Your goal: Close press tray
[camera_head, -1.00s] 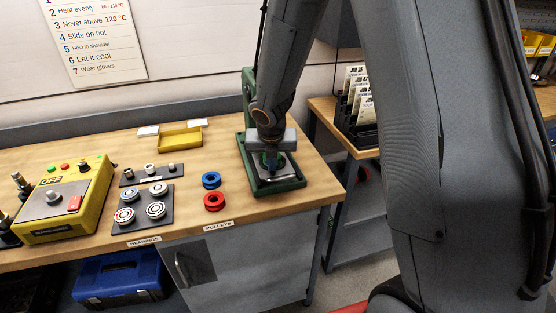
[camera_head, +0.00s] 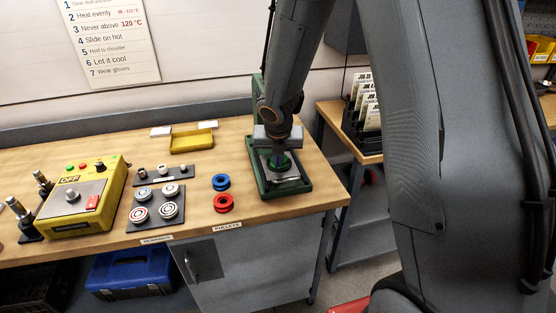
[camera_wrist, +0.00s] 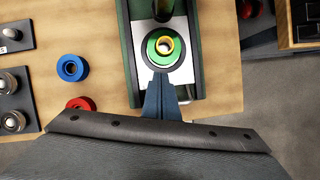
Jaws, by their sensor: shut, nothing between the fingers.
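The green press (camera_head: 265,187) stands at the right end of the wooden bench. Its pale metal tray (camera_wrist: 182,66) lies between the green side rails in the wrist view. A green pulley (camera_wrist: 151,47) with a brass-coloured ring (camera_wrist: 164,39) in its centre sits on the tray. My gripper (camera_wrist: 161,77) is shut and empty, pointing at the tray's near edge beside the pulley. Whether the fingertips touch the tray or pulley I cannot tell. In the head view my gripper (camera_head: 281,158) is low over the press, and my arm hides part of the press column.
A blue pulley (camera_head: 221,182) and a red pulley (camera_head: 223,203) lie left of the press. Further left are a bearing board (camera_head: 155,222), a yellow heater (camera_head: 80,215) and a yellow bin (camera_head: 191,144). A card rack (camera_head: 363,130) stands on the right table.

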